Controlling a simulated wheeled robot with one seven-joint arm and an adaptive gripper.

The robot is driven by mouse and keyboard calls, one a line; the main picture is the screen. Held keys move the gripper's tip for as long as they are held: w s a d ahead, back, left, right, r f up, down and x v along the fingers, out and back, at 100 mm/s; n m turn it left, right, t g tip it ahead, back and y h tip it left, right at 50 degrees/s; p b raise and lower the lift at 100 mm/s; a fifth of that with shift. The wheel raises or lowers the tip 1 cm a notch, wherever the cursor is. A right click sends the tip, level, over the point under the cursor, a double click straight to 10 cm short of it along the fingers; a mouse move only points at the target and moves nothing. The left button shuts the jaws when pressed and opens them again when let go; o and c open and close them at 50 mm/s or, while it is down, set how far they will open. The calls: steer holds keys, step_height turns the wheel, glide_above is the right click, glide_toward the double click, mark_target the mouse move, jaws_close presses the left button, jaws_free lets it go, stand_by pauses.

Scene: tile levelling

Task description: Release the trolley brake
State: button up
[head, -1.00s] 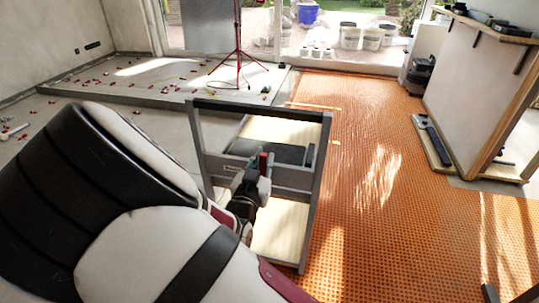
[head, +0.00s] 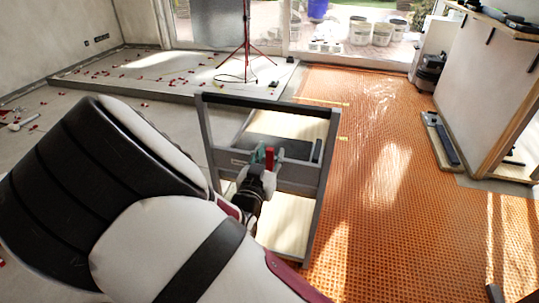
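The trolley (head: 203,130) is a grey metal frame with a dark top bar and pale wooden shelves, standing in the middle of the head view. A small upright red lever (head: 269,158) shows at its near crossbar, with a small green part (head: 258,153) just left of it. My gripper (head: 266,165) is at this lever, its fingers very close to or around it. The fingers are small and partly hidden by my own wrist, so I cannot tell whether they grip the lever.
Orange matting (head: 375,190) covers the floor right of the trolley. A low grey platform (head: 180,75) with scattered red clips lies behind left. A red tripod (head: 246,45) stands on it. A white partition (head: 478,90) stands at right, with a board (head: 440,140) beside it.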

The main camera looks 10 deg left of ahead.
steer(key=s, duration=1.2)
steer(key=shift+a, duration=0.15)
steer(key=w+r+g+y, duration=0.1)
steer(key=w+g+y, duration=0.2)
steer(key=w+g, duration=0.35)
steer(key=s+d+r+n+g+y, duration=0.15)
steer(key=s+d+r+g, duration=0.35)
steer(key=d+r, duration=0.5)
steer(key=s+d+r+g+h, duration=0.2)
steer(key=s+d+g, duration=0.1)
steer(key=s+d, duration=0.9)
steer(key=s+d+r+m+g+h, duration=0.1)
steer(key=s+d+r+g+h, duration=0.1)
steer(key=s+d, duration=1)
steer(key=s+g, duration=0.1)
steer(key=s, duration=0.4)
steer(key=shift+r, duration=0.2)
